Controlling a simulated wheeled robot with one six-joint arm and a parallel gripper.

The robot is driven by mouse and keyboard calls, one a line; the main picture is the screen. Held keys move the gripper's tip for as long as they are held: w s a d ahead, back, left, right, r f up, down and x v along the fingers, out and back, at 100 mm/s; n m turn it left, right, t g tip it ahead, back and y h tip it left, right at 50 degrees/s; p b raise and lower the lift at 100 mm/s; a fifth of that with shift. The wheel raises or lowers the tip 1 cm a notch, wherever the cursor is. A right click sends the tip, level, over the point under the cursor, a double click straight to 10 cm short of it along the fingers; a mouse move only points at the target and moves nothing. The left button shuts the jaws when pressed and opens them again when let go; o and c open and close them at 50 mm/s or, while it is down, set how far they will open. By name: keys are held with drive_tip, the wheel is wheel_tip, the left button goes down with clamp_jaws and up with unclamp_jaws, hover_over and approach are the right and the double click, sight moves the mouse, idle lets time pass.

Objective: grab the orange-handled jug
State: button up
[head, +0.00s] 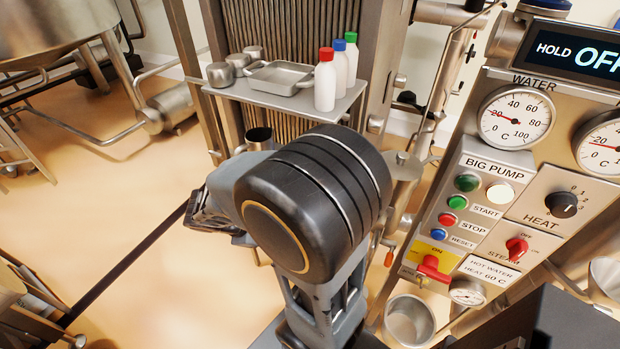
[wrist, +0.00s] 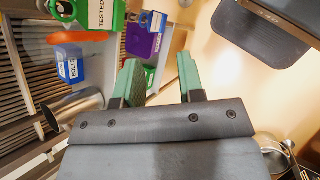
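I cannot pick out the orange-handled jug for certain. In the head view a steel vessel (head: 259,139) stands just behind my arm below the shelf; no handle shows on it. A small orange piece (head: 389,241) shows right of my arm, and I cannot tell what it belongs to.
A steel shelf (head: 270,94) holds a tray, small steel cups and bottles with red, blue and green caps. A control panel (head: 500,190) stands on the right, with a steel bucket (head: 409,322) below it. The floor (head: 120,215) at left is largely open.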

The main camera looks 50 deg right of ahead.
drive_tip(key=w+d+f+n+t+h+b, duration=0.25)
drive_tip(key=w+d+f+n+h, duration=0.4)
drive_tip(key=n+h, duration=0.45)
drive_tip(key=d+n+p, duration=0.1)
drive_tip(key=d+p, duration=0.1)
drive_tip(key=d, duration=1.1)
drive_tip(key=shift+w+d+r+t, duration=0.2)
drive_tip(key=shift+w+d+t, duration=0.05)
drive_tip(key=shift+d+t, duration=0.2)
clamp_jaws()
